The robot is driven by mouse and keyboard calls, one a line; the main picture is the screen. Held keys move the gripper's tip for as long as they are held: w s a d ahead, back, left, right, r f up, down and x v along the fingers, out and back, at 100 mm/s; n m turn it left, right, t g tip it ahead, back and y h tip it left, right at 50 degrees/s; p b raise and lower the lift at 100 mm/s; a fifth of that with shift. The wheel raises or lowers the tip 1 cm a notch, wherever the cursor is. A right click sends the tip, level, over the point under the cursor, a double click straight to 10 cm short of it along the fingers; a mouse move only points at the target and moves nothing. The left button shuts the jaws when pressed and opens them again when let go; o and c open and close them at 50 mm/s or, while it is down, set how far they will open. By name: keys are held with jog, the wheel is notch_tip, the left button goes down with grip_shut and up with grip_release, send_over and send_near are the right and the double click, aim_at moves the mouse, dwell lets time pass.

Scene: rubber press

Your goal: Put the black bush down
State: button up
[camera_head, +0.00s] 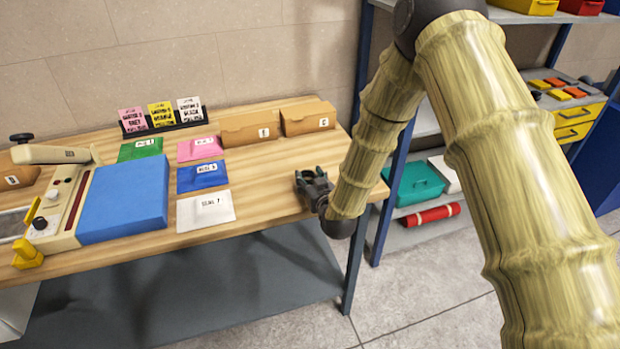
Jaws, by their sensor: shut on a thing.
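My gripper (308,181) is at the right end of the wooden workbench (275,212), low over or at the bench top, to the right of the colored cards. Its jaws are shut on a small dark thing, taken to be the black bush. The bush is hard to tell apart from the dark fingers at this size. I cannot tell whether it touches the bench.
A white card (205,211), blue card (202,177), pink card (200,149) and green card (140,149) lie left of my gripper. Brown bins (250,130) stand behind. A press with a blue pad (125,200) is at left. A shelf (415,208) stands right.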

jog(key=shift+f, duration=0.25)
jog(key=o, duration=0.9)
jog(key=shift+r, duration=0.1)
jog(key=shift+r, duration=0.25)
jog(key=b+v, duration=0.4)
jog(key=v, duration=0.8)
jog(key=shift+f, duration=0.1)
